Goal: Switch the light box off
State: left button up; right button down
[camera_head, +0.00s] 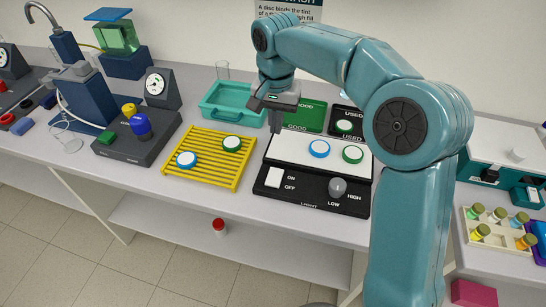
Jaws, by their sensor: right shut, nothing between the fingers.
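The light box (287,150) stands on the bench, with a white top plate and a black front panel. A white switch (274,178) sits at the panel's left, beside ON and OFF labels; which side is pressed I cannot tell. A grey knob (338,187) sits to the right, between LOW and HIGH. A blue-rimmed disc (319,148) and a green-rimmed disc (353,154) lie on the plate. My right gripper (274,127) is shut and empty, pointing down near the box's back left corner, beyond the switch. My left gripper is out of view.
A yellow rack (196,168) with two discs stands left of the light box. A teal tray (232,112), a green GOOD mat (309,112) and a black USED mat (347,113) lie behind. My right arm covers the bench right of the box.

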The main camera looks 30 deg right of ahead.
aim_at(277, 170)
jog(key=f, duration=0.8)
jog(key=f+p, duration=0.1)
jog(key=f, duration=0.4)
jog(key=shift+s+d, duration=0.15)
jog(key=shift+s, duration=0.15)
jog(key=shift+w+f, duration=0.15)
jog(key=shift+f, duration=0.35)
